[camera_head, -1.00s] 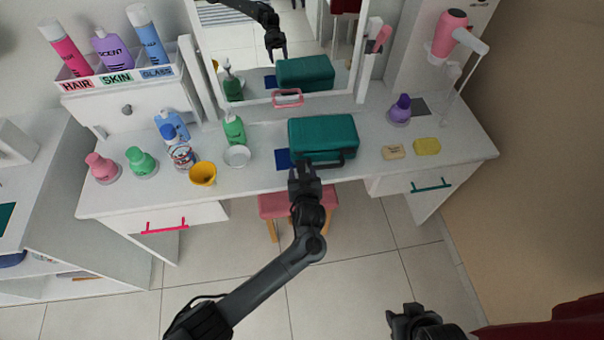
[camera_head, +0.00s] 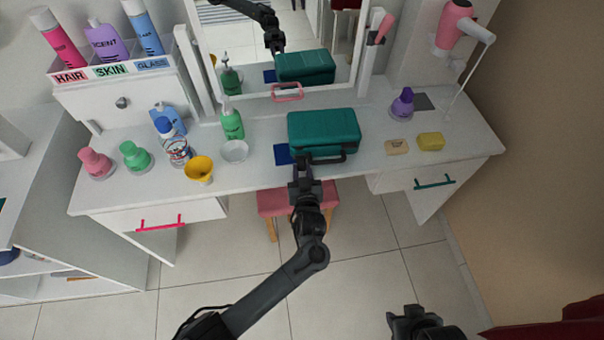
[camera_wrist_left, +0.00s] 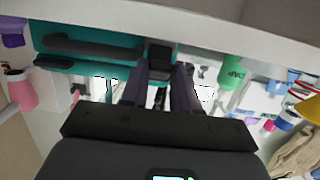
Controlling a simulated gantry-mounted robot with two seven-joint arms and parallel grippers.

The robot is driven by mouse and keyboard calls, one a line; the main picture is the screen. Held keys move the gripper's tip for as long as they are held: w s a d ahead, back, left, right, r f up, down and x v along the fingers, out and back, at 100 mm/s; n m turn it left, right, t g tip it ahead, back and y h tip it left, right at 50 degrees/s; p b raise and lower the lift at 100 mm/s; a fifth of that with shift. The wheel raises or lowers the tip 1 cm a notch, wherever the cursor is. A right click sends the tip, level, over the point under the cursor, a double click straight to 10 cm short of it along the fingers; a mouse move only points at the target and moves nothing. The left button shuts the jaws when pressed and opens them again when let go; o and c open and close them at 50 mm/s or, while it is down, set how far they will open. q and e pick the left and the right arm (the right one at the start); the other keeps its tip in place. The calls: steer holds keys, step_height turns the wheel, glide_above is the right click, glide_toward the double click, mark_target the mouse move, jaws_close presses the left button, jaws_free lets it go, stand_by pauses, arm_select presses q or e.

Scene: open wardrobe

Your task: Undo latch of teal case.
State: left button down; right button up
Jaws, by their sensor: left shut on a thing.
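The teal case (camera_head: 323,131) lies closed on the white dressing table, with its dark handle (camera_head: 333,160) on the front side. My left gripper (camera_head: 303,166) is at the left part of the case's front edge. In the left wrist view the case (camera_wrist_left: 90,38) fills the upper left, with its black handle (camera_wrist_left: 92,47) along it. There my left gripper (camera_wrist_left: 160,76) has its two fingers closed in on the black latch (camera_wrist_left: 160,52). The fingers partly hide the latch. My right gripper (camera_head: 414,318) is low in the head view, away from the table; its jaws are unclear.
A dark blue flat item (camera_head: 283,154) lies left of the case, near a white bowl (camera_head: 234,151) and a green bottle (camera_head: 231,122). Soap bars (camera_head: 397,146) lie to the right. A mirror (camera_head: 262,60) stands behind. A pink stool (camera_head: 325,195) is below the front edge.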

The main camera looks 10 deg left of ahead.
arm_select(q)
step_height(320, 180, down, 2)
steer(key=t+b, duration=0.3)
steer(key=b, duration=0.2)
steer(key=shift+s+y+b, duration=0.15)
steer(key=shift+y+b, duration=0.25)
arm_select(e)
step_height(320, 180, down, 7)
steer(key=shift+f, duration=0.15)
arm_select(q)
steer(key=c, duration=0.8)
jaws_free()
steer(key=shift+c, duration=0.2)
